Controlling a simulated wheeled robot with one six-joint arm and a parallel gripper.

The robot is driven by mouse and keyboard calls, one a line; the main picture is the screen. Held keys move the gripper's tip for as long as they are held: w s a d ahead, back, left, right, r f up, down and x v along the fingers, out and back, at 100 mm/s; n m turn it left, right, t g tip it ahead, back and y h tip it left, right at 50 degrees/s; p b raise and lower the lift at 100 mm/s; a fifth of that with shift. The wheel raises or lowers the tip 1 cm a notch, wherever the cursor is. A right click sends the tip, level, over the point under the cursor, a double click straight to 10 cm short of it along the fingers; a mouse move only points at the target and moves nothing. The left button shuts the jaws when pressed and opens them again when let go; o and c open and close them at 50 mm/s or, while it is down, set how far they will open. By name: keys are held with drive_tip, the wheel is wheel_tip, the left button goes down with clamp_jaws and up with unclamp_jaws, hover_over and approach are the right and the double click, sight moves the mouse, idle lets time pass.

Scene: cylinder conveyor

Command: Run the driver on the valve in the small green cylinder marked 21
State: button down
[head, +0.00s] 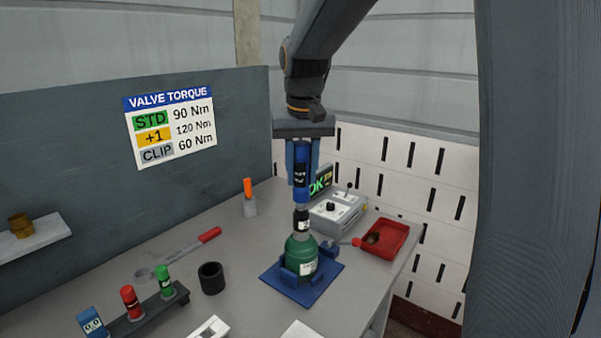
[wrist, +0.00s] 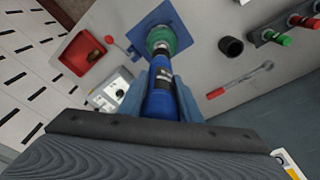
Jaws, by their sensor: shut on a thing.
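The small green cylinder (head: 302,257) stands upright in a blue clamp base (head: 273,278) on the bench. Its white label is too small to read. My gripper (head: 302,168) is shut on the blue driver (head: 302,180), which it holds upright directly above the cylinder. The driver's dark lower end meets the cylinder's top, and the valve is hidden there. In the wrist view the driver (wrist: 160,105) sits between both fingers and lines up with the green cylinder (wrist: 165,38).
A control box (head: 340,216) with a green "OK" display (head: 320,183) and a red tray (head: 388,240) stand right. A black cup (head: 211,278), a red-handled wrench (head: 185,250) and a rack (head: 145,317) with coloured pieces lie left. A torque sign (head: 170,127) hangs behind.

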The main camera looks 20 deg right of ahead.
sight(301, 142)
drive_tip(key=shift+s+f+p, duration=0.15)
drive_tip(key=shift+f+p, duration=0.1)
drive_tip(key=shift+p, duration=0.4)
idle(0.6)
drive_tip(key=shift+r+p, duration=0.3)
drive_tip(key=shift+p, duration=0.35)
idle(0.4)
drive_tip(key=shift+r+p, duration=0.25)
drive_tip(key=shift+p, duration=1.25)
idle(1.0)
drive_tip(key=shift+r, duration=3.15)
